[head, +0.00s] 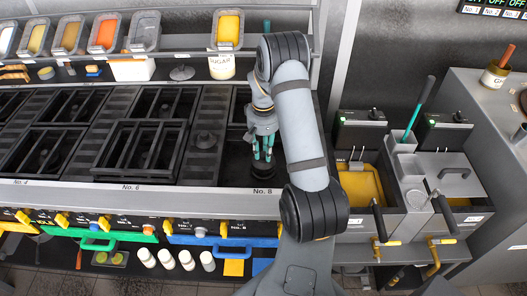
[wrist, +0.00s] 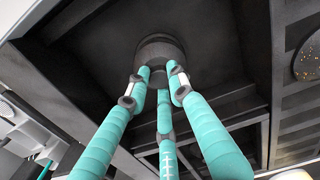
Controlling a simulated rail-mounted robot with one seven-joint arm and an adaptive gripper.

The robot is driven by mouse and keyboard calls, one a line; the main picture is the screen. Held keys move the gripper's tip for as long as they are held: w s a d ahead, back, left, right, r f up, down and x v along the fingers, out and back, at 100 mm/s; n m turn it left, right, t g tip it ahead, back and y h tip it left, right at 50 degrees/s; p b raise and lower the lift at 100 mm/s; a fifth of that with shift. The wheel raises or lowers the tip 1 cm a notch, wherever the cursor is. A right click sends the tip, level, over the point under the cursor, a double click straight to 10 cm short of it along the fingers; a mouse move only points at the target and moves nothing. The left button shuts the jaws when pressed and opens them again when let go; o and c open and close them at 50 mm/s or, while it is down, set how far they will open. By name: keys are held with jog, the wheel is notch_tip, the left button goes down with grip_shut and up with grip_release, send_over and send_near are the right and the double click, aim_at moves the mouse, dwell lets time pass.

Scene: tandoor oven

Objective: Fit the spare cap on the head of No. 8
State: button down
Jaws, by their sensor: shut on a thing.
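My gripper (head: 264,150) has teal fingers pointing down into the dark bay of No. 8, just behind the "No. 8" label (head: 263,191). In the wrist view, its fingertips (wrist: 158,82) are closed around the small knob of a dark round cap (wrist: 160,48). The cap's wider disc lies beyond the fingertips, over the black bay floor (wrist: 225,75). The head of No. 8 is hidden under the cap and fingers. I cannot tell whether the cap touches it or sits level. In the head view, the cap is only a dark shape under the fingers.
A shelf with sugar (head: 221,67) and food tins (head: 229,28) runs behind. A fryer with yellow oil (head: 360,187) stands right of my arm. Valve handles line the front.

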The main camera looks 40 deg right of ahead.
jog(key=shift+f+b, duration=0.6)
jog(key=shift+f, duration=0.1)
jog(key=c, duration=1.5)
grip_release()
jog(key=shift+o, duration=0.3)
jog(key=shift+r+p, duration=2.9)
jog(key=shift+r, duration=1.15)
jog(key=shift+f, duration=0.1)
notch_tip(320, 180, down, 8)
jog(key=b, duration=0.6)
jog(key=shift+f, duration=0.1)
jog(key=shift+r, duration=0.25)
